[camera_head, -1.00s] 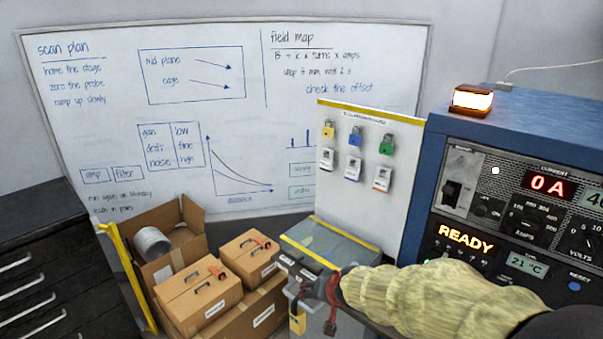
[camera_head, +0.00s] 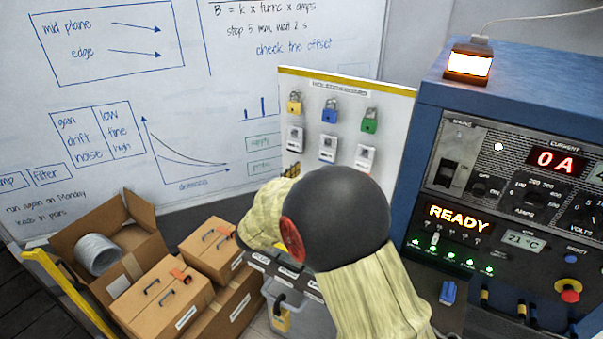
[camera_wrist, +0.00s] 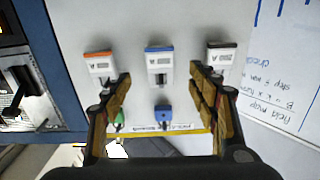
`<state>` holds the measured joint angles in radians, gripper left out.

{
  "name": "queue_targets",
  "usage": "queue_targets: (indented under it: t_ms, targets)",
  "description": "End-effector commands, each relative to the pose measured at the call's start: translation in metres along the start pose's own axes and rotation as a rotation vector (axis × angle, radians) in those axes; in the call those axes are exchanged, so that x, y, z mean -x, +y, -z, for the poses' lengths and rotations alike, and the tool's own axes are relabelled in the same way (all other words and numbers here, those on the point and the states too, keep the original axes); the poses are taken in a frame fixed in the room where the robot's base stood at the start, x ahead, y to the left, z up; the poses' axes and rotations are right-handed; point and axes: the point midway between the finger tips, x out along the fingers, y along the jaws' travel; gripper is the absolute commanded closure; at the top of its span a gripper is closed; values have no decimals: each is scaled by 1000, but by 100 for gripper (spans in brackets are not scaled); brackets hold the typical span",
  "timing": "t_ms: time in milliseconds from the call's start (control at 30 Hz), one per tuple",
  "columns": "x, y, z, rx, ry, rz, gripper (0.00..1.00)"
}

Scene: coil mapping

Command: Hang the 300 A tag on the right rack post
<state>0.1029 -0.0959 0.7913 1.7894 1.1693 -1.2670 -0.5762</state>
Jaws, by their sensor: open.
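Three white tags hang in a row on the pale board, below the padlocks: one dark-banded (camera_head: 295,139), one blue-banded (camera_head: 328,149), one red-banded (camera_head: 364,157). The wrist view shows them upside down: orange-red (camera_wrist: 101,68), blue (camera_wrist: 159,66) and dark (camera_wrist: 219,60). Their numbers are too small to read. My gripper (camera_wrist: 160,72) is open and empty, its tan fingers on either side of the blue-banded tag in that picture, apart from it. In the head view my arm hides most of the gripper. I cannot make out which thing is the right rack post.
Padlocks in yellow (camera_head: 294,104), blue (camera_head: 330,111) and green (camera_head: 369,121) hang above the tags. A blue power cabinet (camera_head: 425,110) stands right. Cardboard boxes (camera_head: 160,290) lie left. A dark labelled strip (camera_head: 262,262) lies beside my arm, above a grey bin (camera_head: 312,318).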

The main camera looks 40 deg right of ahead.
Motion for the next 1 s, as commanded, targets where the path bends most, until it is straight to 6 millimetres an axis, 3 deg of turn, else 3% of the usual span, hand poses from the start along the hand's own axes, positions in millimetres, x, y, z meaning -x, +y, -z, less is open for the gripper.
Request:
queue_targets:
  t_ms: [267,1000]
  targets:
    - [-18,2,2,21,11,-8,41]
    - [-112,2,3,21,9,-4,41]
